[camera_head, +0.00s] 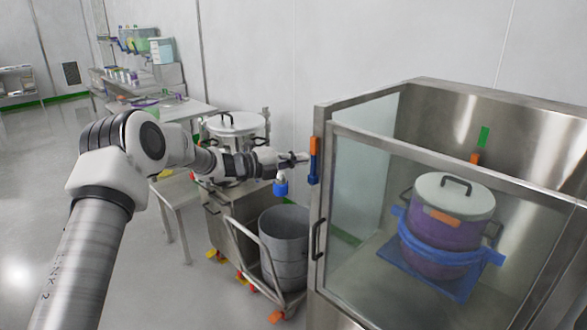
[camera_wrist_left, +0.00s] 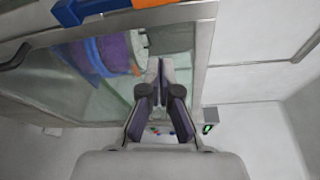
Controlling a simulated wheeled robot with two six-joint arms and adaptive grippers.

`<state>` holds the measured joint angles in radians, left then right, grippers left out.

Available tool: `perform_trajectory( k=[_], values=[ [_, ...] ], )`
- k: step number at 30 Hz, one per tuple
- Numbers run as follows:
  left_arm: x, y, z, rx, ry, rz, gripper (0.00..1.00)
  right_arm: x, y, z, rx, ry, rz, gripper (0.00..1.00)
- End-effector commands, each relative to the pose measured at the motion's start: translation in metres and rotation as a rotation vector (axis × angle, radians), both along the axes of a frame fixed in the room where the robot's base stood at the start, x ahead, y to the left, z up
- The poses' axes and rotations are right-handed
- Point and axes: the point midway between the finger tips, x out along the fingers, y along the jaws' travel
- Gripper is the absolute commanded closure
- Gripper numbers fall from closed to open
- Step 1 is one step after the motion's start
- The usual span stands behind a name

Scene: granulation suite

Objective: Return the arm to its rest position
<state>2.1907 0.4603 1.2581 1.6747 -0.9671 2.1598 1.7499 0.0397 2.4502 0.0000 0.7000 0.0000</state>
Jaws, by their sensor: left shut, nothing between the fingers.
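My left arm comes in from the left in the head view. Its gripper (camera_head: 297,158) is shut and empty, just left of an orange and blue latch bar (camera_head: 314,160) on the cabinet's front corner post. I cannot tell whether they touch in this view. In the left wrist view the fingers (camera_wrist_left: 163,84) are together with nothing between them, and the latch bar (camera_wrist_left: 95,8) crosses the top edge, apart from the fingertips. A small blue piece (camera_head: 281,188) shows below the wrist; what it belongs to is unclear. My right gripper is not in view.
A glass-fronted steel cabinet (camera_head: 440,92) on the right holds a purple drum (camera_head: 440,240) with a white lid and blue band. Its door looks shut. A grey bin (camera_head: 285,245) on a cart, a lidded steel pot (camera_head: 236,123) and a bench (camera_head: 175,108) stand left. Open floor lies further left.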

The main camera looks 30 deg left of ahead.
Motion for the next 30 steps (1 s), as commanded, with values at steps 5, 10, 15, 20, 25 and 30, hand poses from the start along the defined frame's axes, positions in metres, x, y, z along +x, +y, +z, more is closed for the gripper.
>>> perform_trajectory(
  k=[5, 10, 15, 20, 25, 30],
  values=[
    [-0.019, 0.014, -0.001, -0.001, 0.001, -0.001, 1.0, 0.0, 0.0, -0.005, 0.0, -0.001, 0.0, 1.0],
    [-0.022, 0.016, -0.001, 0.002, 0.001, -0.003, 1.0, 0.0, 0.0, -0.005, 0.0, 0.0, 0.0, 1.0],
    [-0.022, 0.016, -0.001, 0.002, 0.001, -0.003, 1.0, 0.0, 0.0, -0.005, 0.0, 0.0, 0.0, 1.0],
    [-0.022, 0.016, -0.001, 0.001, 0.001, -0.003, 1.0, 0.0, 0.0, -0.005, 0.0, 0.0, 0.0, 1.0],
    [-0.022, 0.01, -0.024, 0.008, 0.037, -0.012, 1.0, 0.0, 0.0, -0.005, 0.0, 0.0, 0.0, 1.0],
    [-0.044, -0.05, -0.121, 0.052, 0.212, -0.121, 1.0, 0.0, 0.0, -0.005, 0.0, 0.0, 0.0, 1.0]
  ],
)
